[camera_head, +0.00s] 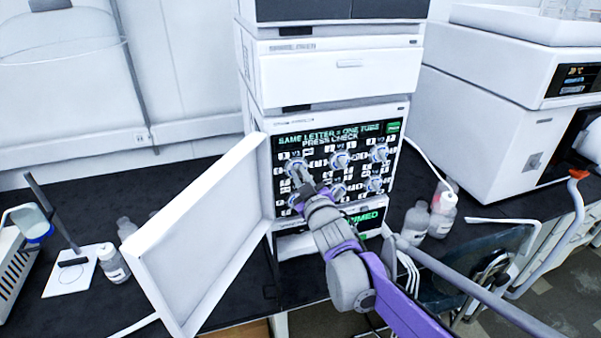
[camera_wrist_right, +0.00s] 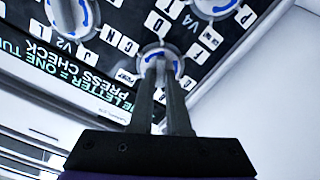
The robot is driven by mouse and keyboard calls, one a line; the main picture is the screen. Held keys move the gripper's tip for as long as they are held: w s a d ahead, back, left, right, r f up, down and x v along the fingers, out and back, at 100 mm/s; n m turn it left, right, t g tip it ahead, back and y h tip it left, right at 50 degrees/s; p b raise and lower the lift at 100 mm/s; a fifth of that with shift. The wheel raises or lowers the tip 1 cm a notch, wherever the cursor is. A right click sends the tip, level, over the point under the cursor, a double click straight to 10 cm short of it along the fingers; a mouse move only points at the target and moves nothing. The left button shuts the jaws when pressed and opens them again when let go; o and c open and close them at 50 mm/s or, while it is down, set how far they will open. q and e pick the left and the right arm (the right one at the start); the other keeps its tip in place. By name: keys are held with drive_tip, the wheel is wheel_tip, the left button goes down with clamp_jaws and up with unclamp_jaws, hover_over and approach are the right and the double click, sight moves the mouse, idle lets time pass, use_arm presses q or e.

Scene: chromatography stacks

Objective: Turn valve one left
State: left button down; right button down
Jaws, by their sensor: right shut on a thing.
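The valve panel (camera_head: 335,160) is a dark face on the chromatography stack, with two rows of round knobs ringed by white letter labels. Valve one (camera_head: 294,164) is the upper-left knob. My right gripper (camera_head: 301,178) reaches it from below and is shut on it. In the right wrist view, the two fingers (camera_wrist_right: 160,68) close on the white knob of valve one (camera_wrist_right: 158,56), partly hiding it. The V2 knob (camera_wrist_right: 75,15) and the V4 knob (camera_wrist_right: 215,5) sit beside it. My left gripper is not in view.
An open white door (camera_head: 200,235) stands left of the panel. Bottles (camera_head: 442,215) stand on the dark bench at right, near a white instrument (camera_head: 500,110). A stand (camera_head: 70,260) and small bottles (camera_head: 112,262) are at left. Screen text reads "SAME LETTER = ONE TUBE, PRESS CHECK".

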drive_tip(key=shift+f+n, duration=0.1)
drive_tip(key=shift+n, duration=0.2)
drive_tip(key=c, duration=0.9)
unclamp_jaws()
drive_tip(key=b+v, duration=0.1)
drive_tip(key=v, duration=0.9)
drive_tip(key=shift+s+d, duration=0.15)
drive_tip(key=shift+s, duration=0.25)
